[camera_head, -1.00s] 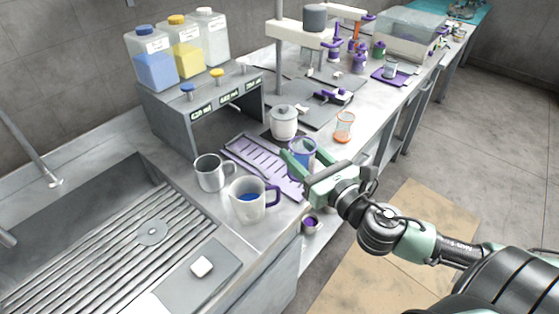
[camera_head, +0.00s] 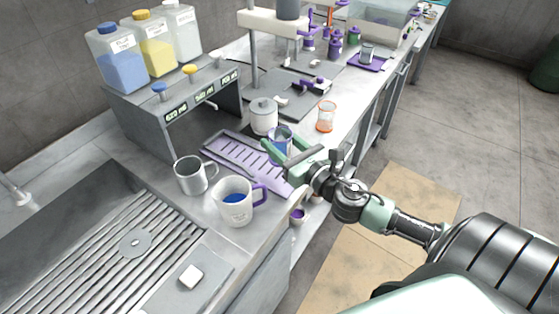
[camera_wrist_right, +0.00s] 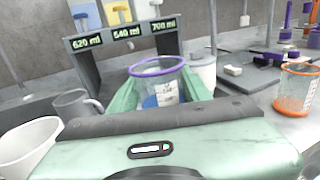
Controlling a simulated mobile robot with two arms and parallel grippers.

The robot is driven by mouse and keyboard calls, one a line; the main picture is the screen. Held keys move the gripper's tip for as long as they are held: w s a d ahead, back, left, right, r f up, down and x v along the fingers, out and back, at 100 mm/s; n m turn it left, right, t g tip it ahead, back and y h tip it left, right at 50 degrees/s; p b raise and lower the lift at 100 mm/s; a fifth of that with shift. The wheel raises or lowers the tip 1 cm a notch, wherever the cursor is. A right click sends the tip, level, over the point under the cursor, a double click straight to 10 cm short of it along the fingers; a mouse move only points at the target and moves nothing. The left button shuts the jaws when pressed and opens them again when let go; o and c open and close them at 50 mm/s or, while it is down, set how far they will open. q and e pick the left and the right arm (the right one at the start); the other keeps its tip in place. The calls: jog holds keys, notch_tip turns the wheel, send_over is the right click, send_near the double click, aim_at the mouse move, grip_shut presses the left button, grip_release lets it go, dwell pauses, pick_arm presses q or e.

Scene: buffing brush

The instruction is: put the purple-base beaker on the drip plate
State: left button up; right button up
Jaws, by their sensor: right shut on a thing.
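My right gripper (camera_head: 282,152) is shut on a clear beaker (camera_head: 280,136) with a purple rim and blue liquid low inside. The beaker is upright and also shows between the green fingers in the right wrist view (camera_wrist_right: 160,76). Its base is hidden by the gripper, so I cannot tell its colour or whether it touches anything. A purple slotted plate (camera_head: 237,162), which looks like the drip plate, lies on the counter just left of the beaker. The beaker appears at the plate's right edge. My left gripper is not in view.
A white jug (camera_head: 234,208) with a purple handle and a grey mug (camera_head: 190,176) stand near the plate's front left. A lidded white pot (camera_head: 264,116) stands behind the beaker. An orange-based beaker (camera_head: 326,117) stands to the right. The sink (camera_head: 70,225) is at left.

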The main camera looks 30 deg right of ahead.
jog(key=shift+f, duration=0.9)
notch_tip(320, 180, down, 3)
jog(key=shift+f+b, duration=0.2)
jog(key=shift+b, duration=0.75)
jog(key=shift+f, duration=0.2)
jog(key=shift+f, duration=0.1)
jog(key=o, duration=1.4)
jog(key=shift+s, duration=0.1)
